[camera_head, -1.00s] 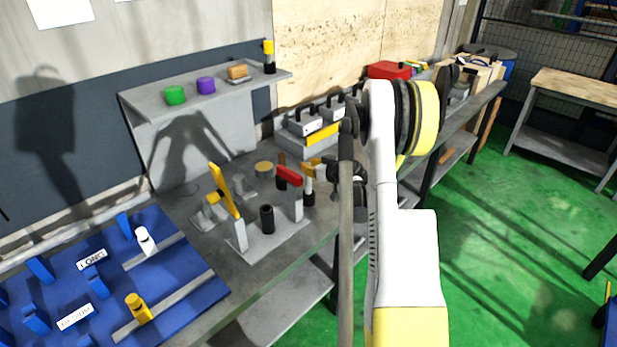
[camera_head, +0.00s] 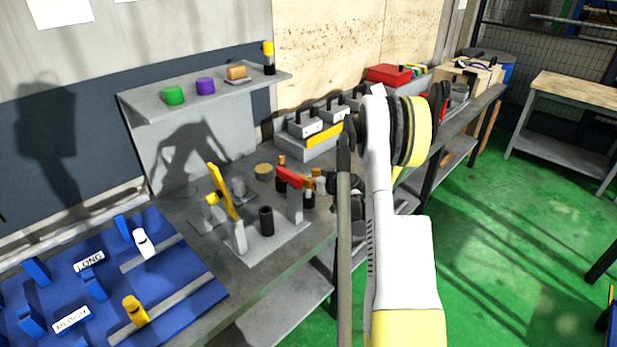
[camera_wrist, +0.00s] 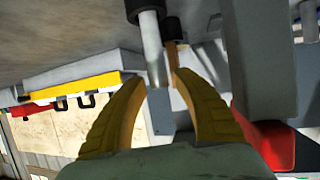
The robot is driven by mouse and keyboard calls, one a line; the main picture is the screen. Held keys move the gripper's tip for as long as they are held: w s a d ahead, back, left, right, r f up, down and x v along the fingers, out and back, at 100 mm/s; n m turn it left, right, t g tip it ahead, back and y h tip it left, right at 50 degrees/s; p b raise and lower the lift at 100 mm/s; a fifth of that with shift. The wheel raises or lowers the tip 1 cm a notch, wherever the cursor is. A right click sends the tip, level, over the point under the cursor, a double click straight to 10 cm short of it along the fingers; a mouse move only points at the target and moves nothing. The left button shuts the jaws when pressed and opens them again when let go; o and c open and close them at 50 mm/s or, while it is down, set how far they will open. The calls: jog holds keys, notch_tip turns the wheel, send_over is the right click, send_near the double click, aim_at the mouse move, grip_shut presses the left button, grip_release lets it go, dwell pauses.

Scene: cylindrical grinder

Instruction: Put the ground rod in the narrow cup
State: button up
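My gripper (camera_wrist: 162,80) has ochre fingers that are apart, with a gap between the tips. A pale grey rod (camera_wrist: 152,45) stands in a black cup (camera_wrist: 140,8), and its free end reaches toward the gap, with no clear contact. A thinner copper-brown rod (camera_wrist: 172,58) in a second black cup (camera_wrist: 173,29) is just beside it. In the head view my gripper (camera_head: 316,179) is right of the red-topped post, above a dark cup (camera_head: 309,198); the copper rod (camera_head: 281,160) is behind the post. Another black cup (camera_head: 266,220) stands in front. I cannot tell which cup is narrow.
The red-topped grey post (camera_head: 294,200) stands close left of my gripper. A yellow lever (camera_head: 221,190) on a grey post is farther left. Grey boxes (camera_head: 308,140) are behind. A blue board (camera_head: 180,270) with white and yellow pieces lies at front left.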

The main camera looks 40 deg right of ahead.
jog(key=shift+r, duration=0.1)
jog(key=shift+s+r, duration=0.1)
jog(key=shift+r, duration=0.05)
jog(key=p+v, duration=0.2)
jog(key=v, duration=0.9)
jog(key=s+a+r+g+y, duration=0.1)
jog(key=a+r, duration=0.3)
jog(key=a, duration=0.5)
jog(key=a+r+n+g+y, duration=0.15)
jog(key=a+r, duration=0.25)
jog(key=a, duration=0.4)
jog(key=s+a+r+g, duration=0.1)
jog(key=a+r, duration=0.3)
jog(key=a, duration=0.5)
jog(key=s+a+r+g, duration=0.1)
jog(key=s+a, duration=0.5)
jog(key=s, duration=0.3)
jog(key=s+a+r+g, duration=0.1)
jog(key=s+a+g, duration=0.1)
jog(key=s+a, duration=0.5)
jog(key=shift+s+a+h, duration=0.15)
jog(key=shift+s+h, duration=0.2)
jog(key=shift+s, duration=0.7)
